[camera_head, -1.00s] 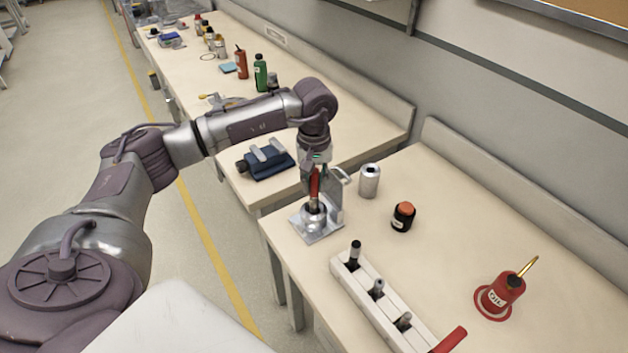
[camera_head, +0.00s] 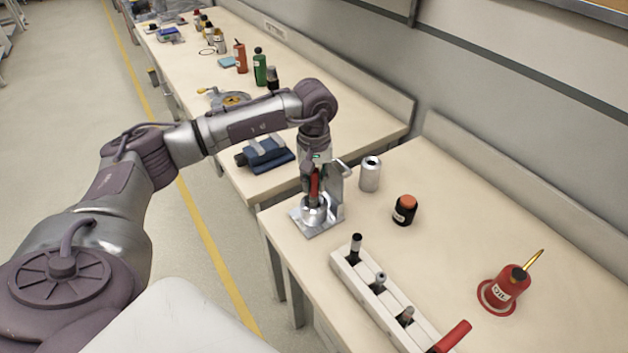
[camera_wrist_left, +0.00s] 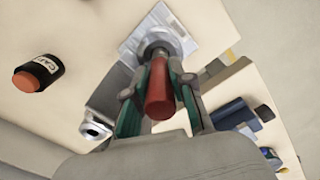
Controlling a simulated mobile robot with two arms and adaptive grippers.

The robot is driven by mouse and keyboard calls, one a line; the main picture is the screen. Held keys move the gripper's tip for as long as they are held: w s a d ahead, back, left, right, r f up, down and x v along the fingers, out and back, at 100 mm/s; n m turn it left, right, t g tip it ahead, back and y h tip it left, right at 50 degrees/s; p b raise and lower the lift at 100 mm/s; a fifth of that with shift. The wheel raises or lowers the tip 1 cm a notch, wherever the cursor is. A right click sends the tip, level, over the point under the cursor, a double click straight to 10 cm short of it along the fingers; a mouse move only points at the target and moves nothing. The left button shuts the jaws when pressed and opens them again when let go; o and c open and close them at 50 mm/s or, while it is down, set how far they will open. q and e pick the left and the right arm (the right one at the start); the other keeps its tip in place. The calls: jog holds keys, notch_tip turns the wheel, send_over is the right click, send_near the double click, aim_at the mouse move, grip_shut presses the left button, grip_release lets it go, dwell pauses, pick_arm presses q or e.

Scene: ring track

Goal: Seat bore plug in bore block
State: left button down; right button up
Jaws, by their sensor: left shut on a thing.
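My left gripper (camera_head: 314,192) points down over the near left corner of the closer bench. It is shut on the red handle of the bore plug (camera_head: 314,186). The red handle also shows in the left wrist view (camera_wrist_left: 159,92), between the two fingers. The silver bore block (camera_head: 314,214) stands directly below on a flat metal plate. In the left wrist view the block (camera_wrist_left: 158,42) lies just beyond the fingertips, in line with the plug. The plug's lower end is hidden, so I cannot tell how deep it sits. My right gripper is not in view.
A metal upright (camera_head: 337,188) stands right beside the gripper. A silver can (camera_head: 370,174) and a black jar with an orange top (camera_head: 404,210) are to the right. A white rack (camera_head: 380,300) holds tools in front. A red oil can (camera_head: 505,290) stands far right.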

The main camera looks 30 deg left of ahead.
pick_arm(q)
jog(key=shift+f+b, duration=0.6)
jog(key=shift+f, duration=0.2)
jog(key=c, duration=0.9)
grip_release()
notch_tip(320, 180, up, 12)
jog(key=shift+r, duration=0.1)
